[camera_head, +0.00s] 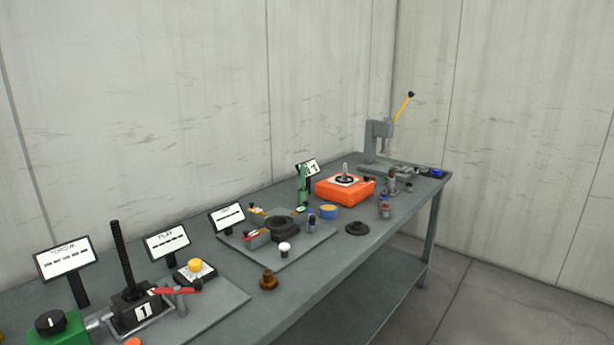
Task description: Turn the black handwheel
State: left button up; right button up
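Neither of my grippers is in view. Several black round parts are on the grey workbench (330,262), and I cannot tell for sure which is the handwheel. A black ring (345,180) lies on the white top of an orange box (335,192) toward the far end. A flat black disc (357,229) with a raised middle lies near the bench's front edge. A dark round part (284,229) sits on a grey plate at the middle. A black knob (50,321) is on a green box (62,334) at the lower left.
A screw jack marked 1 (135,305) with a tall black threaded rod stands at the left, beside a red-handled part (178,291). Several small signs line the back. A grey press (379,145) with a yellow lever stands at the far end. Open floor (500,310) lies right of the bench.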

aim_at(51, 322)
jog(key=u, duration=1.45)
